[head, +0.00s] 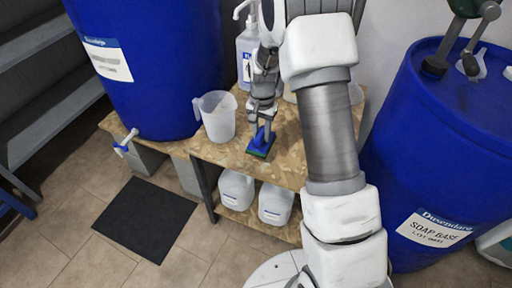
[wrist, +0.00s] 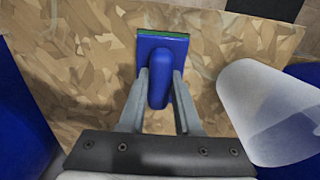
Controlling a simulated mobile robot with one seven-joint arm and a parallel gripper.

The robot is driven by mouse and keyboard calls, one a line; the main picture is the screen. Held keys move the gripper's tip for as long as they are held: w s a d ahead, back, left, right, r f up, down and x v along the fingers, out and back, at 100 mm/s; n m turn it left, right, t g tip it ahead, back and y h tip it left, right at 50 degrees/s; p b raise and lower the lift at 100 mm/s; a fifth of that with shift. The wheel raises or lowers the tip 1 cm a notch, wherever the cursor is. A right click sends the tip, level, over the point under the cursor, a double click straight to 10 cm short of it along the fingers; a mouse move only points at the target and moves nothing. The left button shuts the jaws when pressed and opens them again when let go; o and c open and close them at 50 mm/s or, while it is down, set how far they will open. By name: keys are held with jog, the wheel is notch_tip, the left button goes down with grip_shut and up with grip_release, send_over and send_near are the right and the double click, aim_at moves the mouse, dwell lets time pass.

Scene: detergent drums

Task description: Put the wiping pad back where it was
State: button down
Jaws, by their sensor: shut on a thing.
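The wiping pad (head: 261,144) is blue with a green underside. It is at the front part of the chipboard bench top (head: 284,165). My gripper (head: 264,126) reaches down from above and is shut on the pad's blue handle. In the wrist view the pad (wrist: 162,48) lies between the two grey fingers of my gripper (wrist: 160,90), which press on both sides of the handle. The green edge shows along its far side. I cannot tell if the pad touches the bench top or hangs just above it.
A clear jug (head: 217,117) stands left of the pad, near it. A pump bottle (head: 246,60) stands behind. Blue drums stand at the left (head: 150,70) and right (head: 440,140). White jugs (head: 236,189) sit on the lower shelf. Bench top right of the pad is partly clear.

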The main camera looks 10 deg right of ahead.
aim_at(256, 145)
jog(key=shift+w+a+f, duration=0.1)
jog(key=shift+a+f, duration=0.4)
jog(key=shift+a, duration=0.3)
jog(key=shift+f+b, duration=0.8)
jog(key=shift+f, duration=1.15)
jog(key=shift+f, duration=0.15)
jog(key=c, duration=0.6)
grip_release()
